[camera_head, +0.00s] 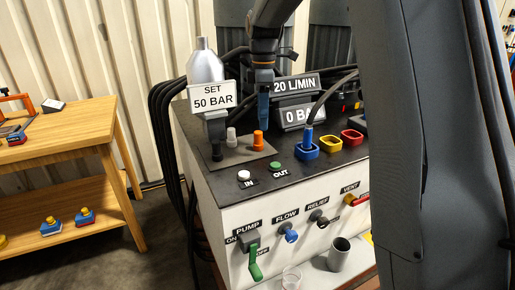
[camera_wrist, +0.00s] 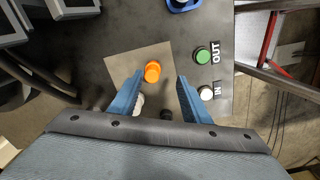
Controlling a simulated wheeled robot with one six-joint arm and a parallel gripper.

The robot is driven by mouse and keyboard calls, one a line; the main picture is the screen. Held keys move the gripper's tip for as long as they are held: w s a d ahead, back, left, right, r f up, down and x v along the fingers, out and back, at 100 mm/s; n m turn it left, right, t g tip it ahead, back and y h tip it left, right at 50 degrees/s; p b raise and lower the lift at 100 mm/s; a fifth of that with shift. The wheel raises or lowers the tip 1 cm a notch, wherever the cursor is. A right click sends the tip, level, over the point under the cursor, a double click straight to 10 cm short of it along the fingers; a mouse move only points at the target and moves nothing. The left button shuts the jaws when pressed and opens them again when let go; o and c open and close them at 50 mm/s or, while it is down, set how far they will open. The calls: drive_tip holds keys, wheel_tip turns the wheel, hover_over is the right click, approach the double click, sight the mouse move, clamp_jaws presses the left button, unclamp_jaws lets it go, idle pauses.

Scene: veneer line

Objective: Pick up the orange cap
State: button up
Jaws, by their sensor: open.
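The orange cap (camera_head: 258,140) stands upright on a grey-brown square plate (camera_head: 236,158) on top of the machine, right of a grey-white cap (camera_head: 231,137). In the wrist view the orange cap (camera_wrist: 152,71) lies just beyond and between the fingertips. My gripper (camera_wrist: 156,78) is open, with its two blue fingers apart and nothing between the tips. In the head view my gripper (camera_head: 263,105) hangs pointing down, above and slightly behind the orange cap. A black cap (camera_head: 217,154) stands at the plate's front left.
A "SET 50 BAR" sign (camera_head: 212,96) and a silver bottle (camera_head: 204,62) stand left of my gripper; display signs (camera_head: 295,86) stand close on the right. A blue socket (camera_head: 306,150) with a cable and white and green buttons (camera_head: 275,166) are nearby.

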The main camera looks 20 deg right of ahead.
sight(259, 132)
drive_tip(key=shift+w+d+r+n, duration=0.1)
drive_tip(key=shift+w+r+n, duration=0.15)
drive_tip(key=shift+w+n, duration=0.55)
drive_tip(key=shift+a+f+p, duration=0.25)
drive_tip(key=shift+f+p, duration=0.15)
drive_tip(key=shift+f, duration=1.5)
drive_tip(key=shift+a+f+p, duration=0.2)
drive_tip(key=shift+f+p, duration=0.2)
drive_tip(key=shift+f, duration=1.45)
